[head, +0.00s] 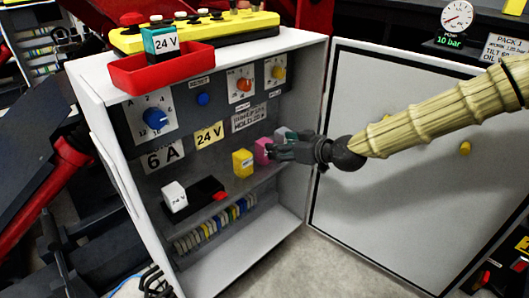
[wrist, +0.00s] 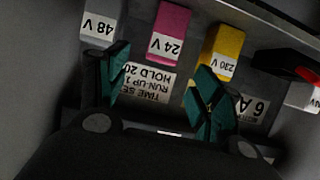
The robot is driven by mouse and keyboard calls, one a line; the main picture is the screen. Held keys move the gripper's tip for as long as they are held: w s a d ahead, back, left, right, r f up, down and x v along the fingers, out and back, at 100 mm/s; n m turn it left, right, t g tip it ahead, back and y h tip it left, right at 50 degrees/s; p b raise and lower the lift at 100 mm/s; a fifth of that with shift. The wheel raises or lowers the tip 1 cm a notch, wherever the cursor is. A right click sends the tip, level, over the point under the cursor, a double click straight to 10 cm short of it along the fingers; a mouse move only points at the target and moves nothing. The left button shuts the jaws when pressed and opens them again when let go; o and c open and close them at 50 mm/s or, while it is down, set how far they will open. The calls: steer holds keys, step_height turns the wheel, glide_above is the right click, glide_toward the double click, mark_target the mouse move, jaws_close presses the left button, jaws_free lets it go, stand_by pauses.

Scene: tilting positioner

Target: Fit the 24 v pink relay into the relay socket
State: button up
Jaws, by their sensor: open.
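The pink relay (head: 262,151), marked 24 V in the wrist view (wrist: 170,33), stands on the cabinet shelf between a yellow relay and a grey one. My gripper (head: 280,151) is open and empty beside it, partly covering it in the head view. In the wrist view my gripper (wrist: 162,78) has its teal fingers spread, with the pink relay beyond and between them. The black relay socket (head: 206,189) with a red part lies on the shelf to the left. A white 24 V relay (head: 174,196) is at its left end; I cannot tell whether it is seated.
The yellow 230 V relay (wrist: 222,45) and grey 48 V relay (wrist: 98,25) flank the pink one closely. A red tray (head: 175,72) on the cabinet top holds a teal 24 V relay (head: 160,44). The open door (head: 400,190) stands right of my gripper. Knobs line the back panel.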

mark_target(264, 146)
steer(key=b+x, duration=0.1)
steer(key=x, duration=0.3)
steer(key=shift+s+f, duration=0.1)
steer(key=shift+f, duration=0.05)
steer(key=b+x, duration=0.1)
steer(key=x, duration=0.1)
steer(key=f+b+x, duration=0.1)
steer(key=x, duration=0.1)
steer(key=shift+a, duration=0.25)
steer(key=shift+c, duration=0.5)
steer(key=c, duration=1.1)
steer(key=shift+o, duration=0.2)
